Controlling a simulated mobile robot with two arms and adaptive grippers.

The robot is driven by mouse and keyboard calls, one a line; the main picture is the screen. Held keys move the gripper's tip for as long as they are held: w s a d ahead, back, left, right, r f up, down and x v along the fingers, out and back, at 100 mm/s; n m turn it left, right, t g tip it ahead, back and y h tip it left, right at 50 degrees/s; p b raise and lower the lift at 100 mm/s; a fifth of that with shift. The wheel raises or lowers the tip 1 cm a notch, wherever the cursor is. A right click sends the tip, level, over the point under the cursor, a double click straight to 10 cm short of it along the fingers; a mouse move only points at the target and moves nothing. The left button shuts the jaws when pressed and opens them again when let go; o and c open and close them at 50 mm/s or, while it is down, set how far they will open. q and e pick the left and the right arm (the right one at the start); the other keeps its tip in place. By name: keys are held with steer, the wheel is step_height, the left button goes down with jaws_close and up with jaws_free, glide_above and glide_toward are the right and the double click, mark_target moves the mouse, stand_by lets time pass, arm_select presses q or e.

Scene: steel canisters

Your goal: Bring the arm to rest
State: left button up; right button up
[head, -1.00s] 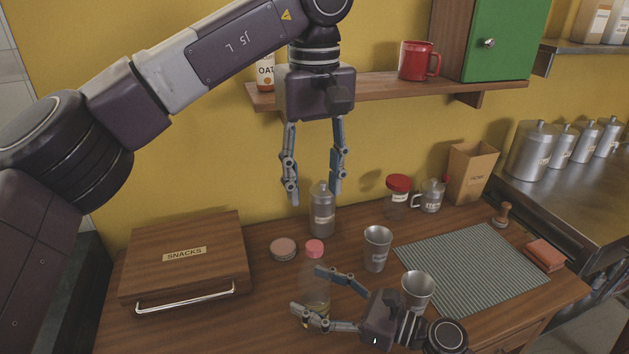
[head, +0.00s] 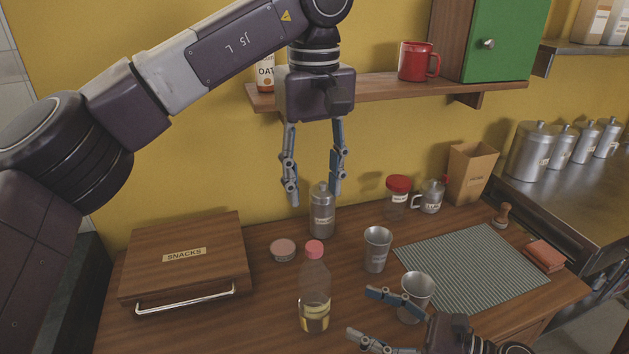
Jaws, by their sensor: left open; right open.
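My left gripper (head: 315,192) hangs from above with its fingers pointing down, open and empty. Its fingertips appear just above or in front of a steel canister (head: 321,212) with a label; whether they touch it I cannot tell. My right gripper (head: 362,314) is low at the bottom of the view, fingers pointing left, open and empty. It is to the right of a clear bottle (head: 314,290) with a pink cap and some yellow liquid, which stands upright on the table. Its upper finger overlaps a steel cup (head: 416,292) in the picture.
Another steel cup (head: 377,249) and a small round tin (head: 283,250) stand on the wooden table. A SNACKS box (head: 185,266) is at left, a striped mat (head: 470,268) at right. A red-lidded jar (head: 397,198) stands behind. A shelf (head: 385,92) with a red mug (head: 417,61) is above.

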steer(key=shift+d, duration=0.2)
steer(key=shift+r, duration=0.1)
